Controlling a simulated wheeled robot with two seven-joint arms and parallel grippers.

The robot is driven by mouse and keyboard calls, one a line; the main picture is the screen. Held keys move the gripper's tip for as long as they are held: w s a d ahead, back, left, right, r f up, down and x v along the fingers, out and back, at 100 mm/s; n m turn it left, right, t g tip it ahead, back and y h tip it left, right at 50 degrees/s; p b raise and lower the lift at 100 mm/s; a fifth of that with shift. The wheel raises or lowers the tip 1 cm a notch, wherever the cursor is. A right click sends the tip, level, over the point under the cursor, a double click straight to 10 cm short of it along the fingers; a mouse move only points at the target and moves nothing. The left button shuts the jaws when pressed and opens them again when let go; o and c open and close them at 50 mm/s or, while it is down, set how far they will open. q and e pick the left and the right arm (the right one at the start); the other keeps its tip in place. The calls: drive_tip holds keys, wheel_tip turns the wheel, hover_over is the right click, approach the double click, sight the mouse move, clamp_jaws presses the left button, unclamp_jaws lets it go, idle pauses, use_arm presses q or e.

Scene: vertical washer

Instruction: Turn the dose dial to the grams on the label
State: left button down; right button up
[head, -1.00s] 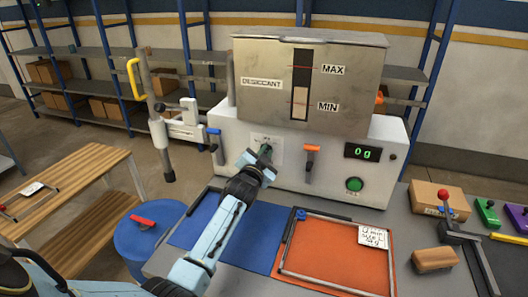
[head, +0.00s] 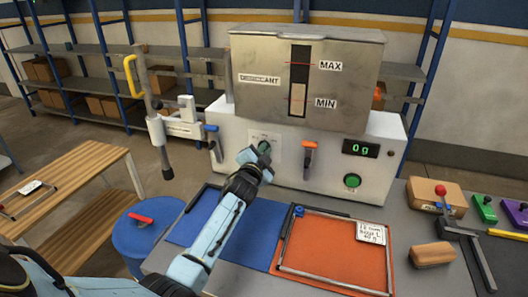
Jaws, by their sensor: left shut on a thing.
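The dose dial (head: 264,147) is a dark green knob on the white front of the desiccant dispenser (head: 235,135), with a small scale plate beside it. My left gripper (head: 257,157) reaches up to the dial and is shut on it, hiding part of it. The dial's pointer and scale marks are too small to read. The display (head: 360,148) shows "0 g" in green. The white label (head: 371,232) lies at the top right of the orange mat; its handwriting, including the grams, is too blurred to read surely. My right gripper is not in view.
An orange lever (head: 309,155) and a green button (head: 352,181) are right of the dial. A metal frame (head: 330,288) lies on the orange mat (head: 335,255). A blue mat (head: 195,228) lies under my left arm. A clamp tool (head: 465,235) and brown blocks are at right.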

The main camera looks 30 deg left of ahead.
use_arm(q)
drive_tip(key=c, duration=1.5)
unclamp_jaws()
drive_tip(key=p+v, duration=0.1)
drive_tip(key=v, duration=1.2)
drive_tip(key=shift+s+d, duration=0.1)
drive_tip(key=shift+s, duration=0.1)
